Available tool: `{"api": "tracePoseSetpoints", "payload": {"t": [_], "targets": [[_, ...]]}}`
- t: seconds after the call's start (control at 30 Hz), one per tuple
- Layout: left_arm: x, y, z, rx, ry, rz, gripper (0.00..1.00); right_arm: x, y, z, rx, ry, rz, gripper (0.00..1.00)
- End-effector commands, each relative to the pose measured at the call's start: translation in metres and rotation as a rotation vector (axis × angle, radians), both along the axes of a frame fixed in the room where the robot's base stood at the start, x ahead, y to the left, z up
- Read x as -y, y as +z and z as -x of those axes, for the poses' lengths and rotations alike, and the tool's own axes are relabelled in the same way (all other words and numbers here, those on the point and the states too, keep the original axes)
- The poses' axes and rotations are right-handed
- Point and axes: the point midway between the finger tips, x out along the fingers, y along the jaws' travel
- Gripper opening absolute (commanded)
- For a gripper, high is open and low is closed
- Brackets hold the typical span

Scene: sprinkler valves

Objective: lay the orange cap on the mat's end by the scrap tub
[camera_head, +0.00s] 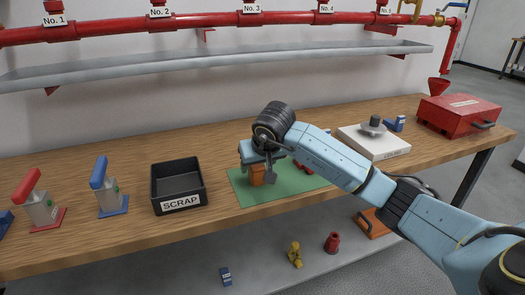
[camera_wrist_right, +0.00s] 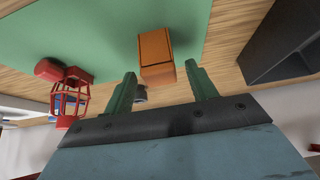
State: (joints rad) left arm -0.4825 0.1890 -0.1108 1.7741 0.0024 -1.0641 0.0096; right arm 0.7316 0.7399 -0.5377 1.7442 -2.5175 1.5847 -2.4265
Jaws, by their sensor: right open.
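The orange cap (camera_head: 257,174), a block-like piece, is at the left part of the green mat (camera_head: 284,192), the side near the scrap tub (camera_head: 178,195). It also shows in the right wrist view (camera_wrist_right: 156,57), on the mat (camera_wrist_right: 100,35). My right gripper (camera_head: 258,178) is open, with its fingers either side of the cap in the head view. In the wrist view the gripper (camera_wrist_right: 163,90) has the cap just beyond the fingertips, with a gap to each finger. The black scrap tub shows at the upper right there (camera_wrist_right: 283,42). My left gripper is not in view.
A red caged piece (camera_wrist_right: 70,98) is on the other side of the mat, mostly behind my arm in the head view. A white scale-like plate (camera_head: 374,143) and a red box (camera_head: 457,115) stand right. Red (camera_head: 40,205) and blue (camera_head: 109,190) valve stands are left.

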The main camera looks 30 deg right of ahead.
Motion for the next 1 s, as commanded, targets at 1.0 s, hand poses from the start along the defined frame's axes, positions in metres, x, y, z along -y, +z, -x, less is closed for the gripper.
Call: {"api": "tracePoseSetpoints", "payload": {"t": [1.0], "targets": [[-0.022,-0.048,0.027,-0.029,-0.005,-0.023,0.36,-0.013,0.088,0.053,0.000,-0.001,0.001,0.57]]}}
